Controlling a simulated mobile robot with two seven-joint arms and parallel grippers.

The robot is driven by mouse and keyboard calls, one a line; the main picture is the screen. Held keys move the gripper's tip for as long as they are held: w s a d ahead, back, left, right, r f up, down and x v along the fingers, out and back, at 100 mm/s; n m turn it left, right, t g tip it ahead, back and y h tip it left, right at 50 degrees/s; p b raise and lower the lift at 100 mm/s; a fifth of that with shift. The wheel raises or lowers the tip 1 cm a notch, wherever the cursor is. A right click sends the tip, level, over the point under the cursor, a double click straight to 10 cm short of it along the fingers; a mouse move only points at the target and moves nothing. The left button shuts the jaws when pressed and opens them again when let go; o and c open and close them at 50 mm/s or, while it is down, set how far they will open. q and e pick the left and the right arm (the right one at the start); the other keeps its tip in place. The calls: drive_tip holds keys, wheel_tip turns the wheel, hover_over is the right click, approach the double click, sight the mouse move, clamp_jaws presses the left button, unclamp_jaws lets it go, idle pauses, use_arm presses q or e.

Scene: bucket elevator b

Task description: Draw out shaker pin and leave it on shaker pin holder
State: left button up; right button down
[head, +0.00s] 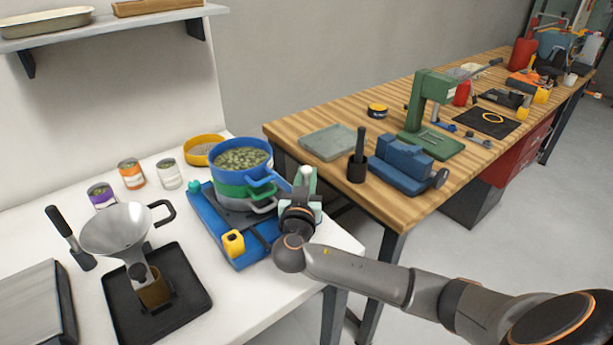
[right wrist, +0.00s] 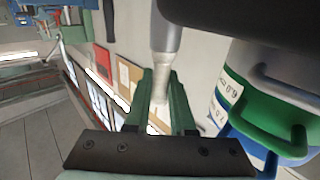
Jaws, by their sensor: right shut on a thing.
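My right gripper (head: 306,180) is at the right side of the sieve shaker's blue base (head: 226,228), close beside the stacked sieves (head: 232,180). In the right wrist view, its green fingers (right wrist: 160,100) are shut on a pale grey rod (right wrist: 166,50), which looks like the shaker pin. The rod's upper end runs up behind a dark part at the top of that view. In the head view the rod is mostly hidden by the gripper. I cannot tell which part is the shaker pin holder. My left gripper is out of view.
A funnel (head: 115,228) stands over a black tray (head: 170,312) on the white table at left. Several small cans and a yellow-rimmed sieve (head: 200,145) stand behind. A wooden bench (head: 300,122) at right bears a black cup (head: 357,170), a blue vise-like tool and a green press.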

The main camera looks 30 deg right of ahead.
drive_tip(key=shift+r, duration=0.65)
idle(0.5)
drive_tip(key=shift+r, duration=0.1)
drive_tip(key=shift+r+p, duration=1.8)
drive_tip(key=shift+r, duration=0.8)
drive_tip(key=shift+r+p, duration=1.05)
drive_tip(key=shift+r, duration=1)
drive_tip(key=shift+f, duration=0.1)
